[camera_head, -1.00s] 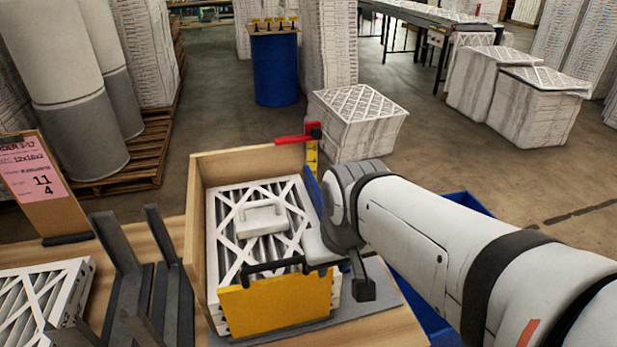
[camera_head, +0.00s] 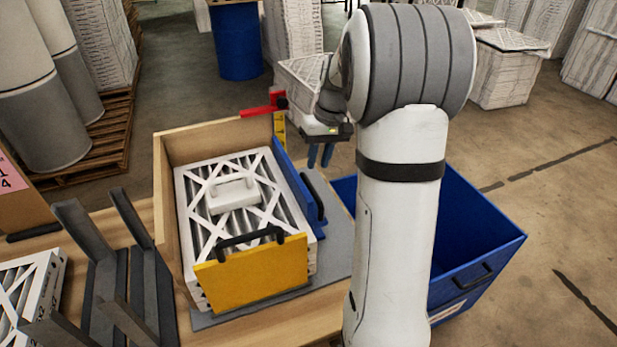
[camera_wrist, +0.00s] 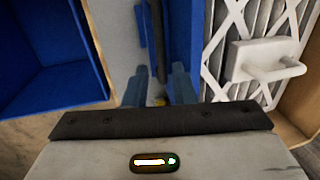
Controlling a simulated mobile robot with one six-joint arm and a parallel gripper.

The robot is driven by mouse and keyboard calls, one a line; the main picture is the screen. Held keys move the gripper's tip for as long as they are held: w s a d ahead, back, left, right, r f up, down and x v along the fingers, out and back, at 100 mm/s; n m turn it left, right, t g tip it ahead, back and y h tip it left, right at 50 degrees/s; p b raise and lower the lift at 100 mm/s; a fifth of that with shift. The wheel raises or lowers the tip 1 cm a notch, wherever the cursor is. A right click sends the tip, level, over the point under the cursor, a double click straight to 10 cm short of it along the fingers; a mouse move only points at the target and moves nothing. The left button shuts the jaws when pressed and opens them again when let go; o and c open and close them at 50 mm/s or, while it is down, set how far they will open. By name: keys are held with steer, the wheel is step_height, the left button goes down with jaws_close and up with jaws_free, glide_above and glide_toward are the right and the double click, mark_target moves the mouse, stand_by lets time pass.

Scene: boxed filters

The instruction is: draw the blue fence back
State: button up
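I cannot tell the height gap to the handle.
A yellow plate (camera_head: 252,275) with a dark handle stands at the stack's front. A red clamp lever (camera_head: 265,106) is at the box's far corner. A blue bin (camera_head: 480,245) is at the right. Dark grey racks (camera_head: 125,270) stand left of the box.

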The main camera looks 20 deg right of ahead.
mark_target(312, 187)
steer(key=f, duration=0.2)
steer(key=a+f, duration=0.1)
steer(key=f, duration=0.4)
steer(key=shift+a+f+p, duration=0.1)
steer(key=shift+a+p, duration=0.15)
steer(key=shift+p, duration=0.1)
jaws_close()
